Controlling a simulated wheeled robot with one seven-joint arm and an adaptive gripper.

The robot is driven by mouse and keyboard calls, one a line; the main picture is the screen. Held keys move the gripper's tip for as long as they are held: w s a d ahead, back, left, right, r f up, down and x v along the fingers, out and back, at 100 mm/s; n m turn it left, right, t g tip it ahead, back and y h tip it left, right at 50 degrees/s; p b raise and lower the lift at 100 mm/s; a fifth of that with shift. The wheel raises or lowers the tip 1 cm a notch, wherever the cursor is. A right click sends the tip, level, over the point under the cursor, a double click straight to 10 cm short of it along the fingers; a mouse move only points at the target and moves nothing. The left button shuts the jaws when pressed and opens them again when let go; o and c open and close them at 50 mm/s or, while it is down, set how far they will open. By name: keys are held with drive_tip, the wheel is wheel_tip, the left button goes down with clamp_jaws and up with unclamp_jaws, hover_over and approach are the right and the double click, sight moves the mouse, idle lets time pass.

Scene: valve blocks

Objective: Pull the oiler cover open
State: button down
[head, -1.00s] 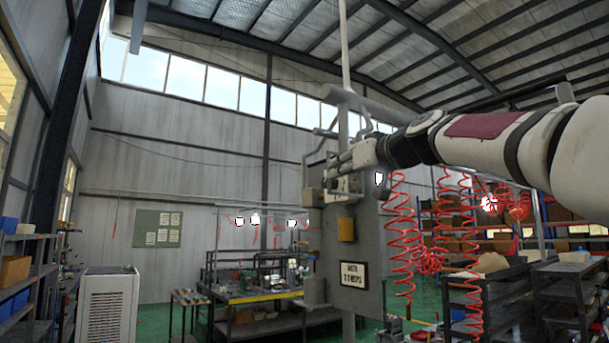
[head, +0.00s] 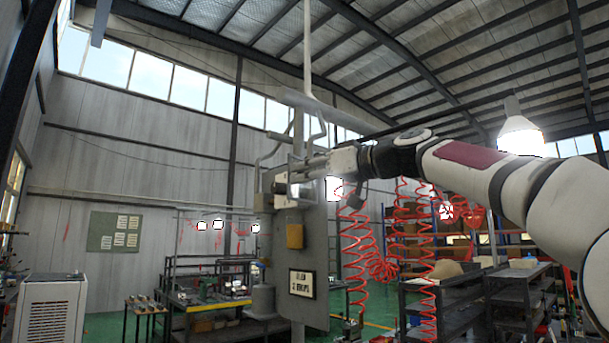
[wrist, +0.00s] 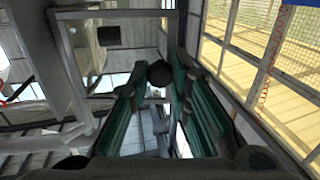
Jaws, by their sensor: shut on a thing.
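A grey upright panel (head: 312,262) stands left of centre in the head view. My gripper (head: 300,186) reaches leftward to small metal fittings at the panel's upper part. In the wrist view, the green-padded fingers of my gripper (wrist: 158,80) are closed in on a dark round knob (wrist: 160,73). A pale square frame (wrist: 110,12) is behind it, with an opening at its left. I cannot tell which part is the oiler cover or how far it is open; the fingers and wrist hide much of it.
A yellow box (head: 295,235) and a framed sign (head: 302,283) are on the panel below my gripper. Pipes (head: 308,120) rise above it. Red coiled hoses (head: 358,235) hang to the right. A workbench (head: 205,302) stands behind at left.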

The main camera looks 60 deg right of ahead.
drive_tip(key=shift+r, duration=0.15)
drive_tip(key=c, duration=1.5)
unclamp_jaws()
drive_tip(key=shift+o, duration=0.2)
drive_tip(key=shift+s, duration=0.15)
drive_tip(key=s+a, duration=0.1)
drive_tip(key=s, duration=1)
drive_tip(key=shift+s+a, duration=0.3)
drive_tip(key=shift+s, duration=0.05)
